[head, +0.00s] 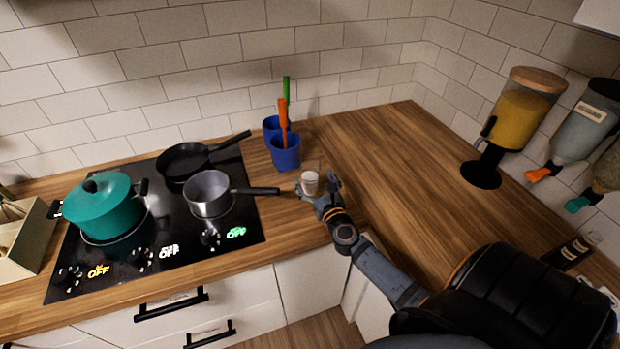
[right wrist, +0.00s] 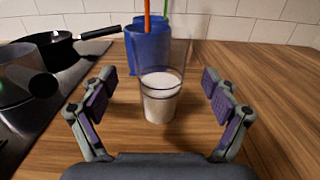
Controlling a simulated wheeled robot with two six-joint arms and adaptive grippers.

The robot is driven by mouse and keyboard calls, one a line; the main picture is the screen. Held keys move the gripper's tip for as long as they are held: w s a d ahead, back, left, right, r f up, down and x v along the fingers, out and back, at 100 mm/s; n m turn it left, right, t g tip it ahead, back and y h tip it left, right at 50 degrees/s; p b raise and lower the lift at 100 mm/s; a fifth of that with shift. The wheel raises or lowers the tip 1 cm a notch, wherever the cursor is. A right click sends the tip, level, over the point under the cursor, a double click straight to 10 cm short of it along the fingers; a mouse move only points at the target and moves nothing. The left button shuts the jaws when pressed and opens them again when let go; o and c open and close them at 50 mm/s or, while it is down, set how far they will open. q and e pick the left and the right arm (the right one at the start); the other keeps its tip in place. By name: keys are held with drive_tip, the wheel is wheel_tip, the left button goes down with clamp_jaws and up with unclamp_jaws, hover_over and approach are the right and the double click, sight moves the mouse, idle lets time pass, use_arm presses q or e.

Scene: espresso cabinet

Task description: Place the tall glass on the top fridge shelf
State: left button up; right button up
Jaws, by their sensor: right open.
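The tall glass (right wrist: 160,95) stands upright on the wooden counter in the right wrist view. It is clear, with something whitish in its lower part. In the head view the glass (head: 310,182) shows small beside the saucepan handle's end. My right gripper (head: 319,190) is open at the glass; in the right wrist view its fingers (right wrist: 160,100) stand to the left and right of the glass, with a gap on each side. My left gripper is not in view. No fridge or fridge shelf shows in either view.
Blue cups (head: 286,152) with orange and green utensils stand just behind the glass. A saucepan (head: 211,194), a black pan (head: 183,162) and a teal pot (head: 104,207) sit on the stove to the left. A dispenser (head: 515,110) stands at right. The counter (head: 400,150) right of the glass is clear.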

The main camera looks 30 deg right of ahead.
sight(307, 164)
drive_tip(key=x, duration=0.4)
drive_tip(key=shift+w+d, duration=0.1)
drive_tip(key=shift+w, duration=0.2)
drive_tip(key=shift+s+r, duration=0.15)
drive_tip(key=shift+r, duration=0.05)
drive_tip(key=c, duration=1.5)
